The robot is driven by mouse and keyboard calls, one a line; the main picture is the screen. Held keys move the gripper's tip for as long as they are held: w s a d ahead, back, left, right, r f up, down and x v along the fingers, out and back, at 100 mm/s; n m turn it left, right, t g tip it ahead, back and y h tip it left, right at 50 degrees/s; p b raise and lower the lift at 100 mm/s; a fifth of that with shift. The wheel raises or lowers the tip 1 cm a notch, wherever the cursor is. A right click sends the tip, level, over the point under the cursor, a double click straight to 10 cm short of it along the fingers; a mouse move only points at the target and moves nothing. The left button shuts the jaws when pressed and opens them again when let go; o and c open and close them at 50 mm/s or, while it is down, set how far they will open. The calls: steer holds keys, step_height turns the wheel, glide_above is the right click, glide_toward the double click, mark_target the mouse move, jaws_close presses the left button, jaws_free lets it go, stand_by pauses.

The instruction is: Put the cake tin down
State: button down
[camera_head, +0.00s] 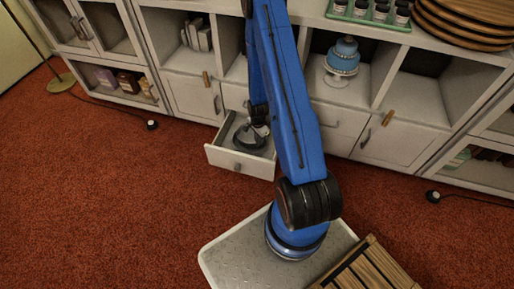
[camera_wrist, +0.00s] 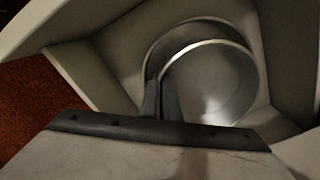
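The cake tin (camera_head: 248,141) is a round, shallow, grey metal tin inside the pulled-out drawer (camera_head: 238,164). In the wrist view the tin (camera_wrist: 218,83) is seen from above, empty, with a bright rim, between the pale drawer walls (camera_wrist: 85,72). My gripper (camera_head: 262,130) reaches down into the drawer. In the wrist view its dark fingers (camera_wrist: 160,100) are close together on the near left part of the tin's wall, shut on it. I cannot tell whether the tin's underside touches the drawer floor.
A blue cake on a stand (camera_head: 342,58) occupies a cabinet cubby right of my arm. Wooden boards (camera_head: 465,25) and a green tray of jars (camera_head: 368,12) are on the cabinet top. A wooden crate (camera_head: 365,268) sits at the bottom. Red carpet (camera_head: 110,200) in front is clear.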

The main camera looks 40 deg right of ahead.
steer(key=shift+f, duration=2.75)
steer(key=shift+f, duration=0.25)
steer(key=c, duration=2.5)
jaws_free()
steer(key=shift+o, duration=1)
